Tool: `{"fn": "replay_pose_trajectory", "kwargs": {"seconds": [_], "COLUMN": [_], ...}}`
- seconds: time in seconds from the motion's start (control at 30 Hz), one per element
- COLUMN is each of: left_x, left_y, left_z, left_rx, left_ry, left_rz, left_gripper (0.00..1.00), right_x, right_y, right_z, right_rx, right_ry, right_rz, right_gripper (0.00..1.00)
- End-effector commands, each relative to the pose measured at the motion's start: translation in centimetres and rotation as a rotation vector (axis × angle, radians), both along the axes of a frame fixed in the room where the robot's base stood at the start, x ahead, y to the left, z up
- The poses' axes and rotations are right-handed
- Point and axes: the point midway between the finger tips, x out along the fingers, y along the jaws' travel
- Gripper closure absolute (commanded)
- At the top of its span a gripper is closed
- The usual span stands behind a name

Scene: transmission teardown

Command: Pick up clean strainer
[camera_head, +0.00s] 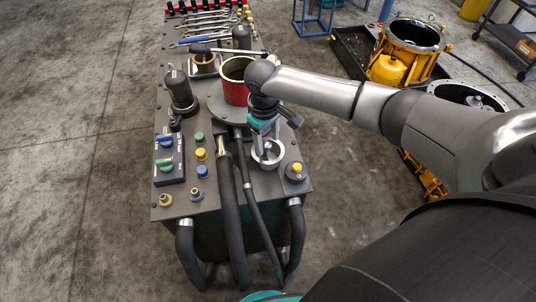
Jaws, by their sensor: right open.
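A small silver, round, open-topped part (272,158), which may be the clean strainer, sits near the right edge of the grey cart top, in front of the red cylinder. My right gripper (262,146) points down right at it, with its fingers at the far rim. The gripper is open. I cannot tell whether the fingers touch the part, and they hide some of its far side. My left gripper is not in view.
The cart top (225,195) also holds a red cylinder (236,92), a dark canister (180,92), a switch box (168,158), coloured knobs and wrenches (207,22). Black hoses (228,190) run down its front. A yellow housing (405,55) stands at the back right.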

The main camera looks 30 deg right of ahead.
Motion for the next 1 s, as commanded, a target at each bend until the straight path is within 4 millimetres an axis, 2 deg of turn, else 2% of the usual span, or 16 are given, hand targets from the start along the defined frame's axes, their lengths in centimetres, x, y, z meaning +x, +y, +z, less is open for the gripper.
{"fn": "replay_pose_trajectory", "kwargs": {"seconds": [0.27, 0.8, 1.0], "left_x": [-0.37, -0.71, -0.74], "left_y": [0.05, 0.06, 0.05], "left_z": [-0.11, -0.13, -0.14], "left_rx": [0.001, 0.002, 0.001], "left_ry": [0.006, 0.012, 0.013], "left_rz": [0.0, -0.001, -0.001], "left_gripper": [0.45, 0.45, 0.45], "right_x": [0.03, 0.02, 0.02], "right_y": [-0.03, -0.03, -0.04], "right_z": [-0.53, -0.51, -0.5], "right_rx": [0.0, -0.001, -0.001], "right_ry": [-0.002, -0.001, -0.001], "right_rz": [0.001, 0.001, 0.001], "right_gripper": [0.39, 0.98, 1.0]}}
